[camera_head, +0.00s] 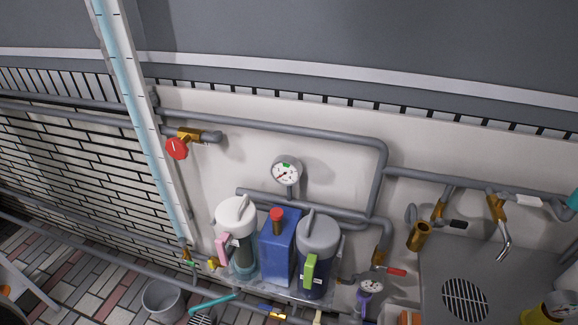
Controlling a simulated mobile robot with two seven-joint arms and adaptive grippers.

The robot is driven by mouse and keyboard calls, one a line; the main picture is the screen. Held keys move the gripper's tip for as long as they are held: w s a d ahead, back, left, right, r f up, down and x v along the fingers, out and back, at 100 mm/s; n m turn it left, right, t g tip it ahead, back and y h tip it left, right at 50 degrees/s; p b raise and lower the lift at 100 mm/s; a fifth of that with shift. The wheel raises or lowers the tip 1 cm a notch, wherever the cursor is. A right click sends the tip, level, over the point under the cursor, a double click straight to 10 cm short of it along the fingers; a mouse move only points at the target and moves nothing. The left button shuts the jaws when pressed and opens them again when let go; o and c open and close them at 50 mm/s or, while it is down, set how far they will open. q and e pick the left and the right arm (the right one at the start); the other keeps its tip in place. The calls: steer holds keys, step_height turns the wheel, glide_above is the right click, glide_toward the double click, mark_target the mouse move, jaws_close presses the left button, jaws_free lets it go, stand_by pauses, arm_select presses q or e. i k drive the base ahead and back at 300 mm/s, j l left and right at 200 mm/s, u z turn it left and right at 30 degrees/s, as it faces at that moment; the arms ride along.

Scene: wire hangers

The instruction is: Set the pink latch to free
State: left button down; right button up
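A pink handle-like part (222,247), which may be the pink latch, sits on the left side of a white-lidded canister (236,215). It stands upright against the canister; I cannot tell from this view which setting it is in. The canister stands at the left end of a row on a clear tray or shelf by the wall. Neither of my grippers is clearly visible in the head view.
A blue container (280,250) with a red cap and a grey-lidded canister (318,235) with a green handle (309,271) stand close to the right. Grey pipes, a gauge (286,172) and a red valve (177,148) are on the wall. A bucket (162,300) stands lower left.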

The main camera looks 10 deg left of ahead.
mark_target(220, 243)
steer(key=u, duration=1.05)
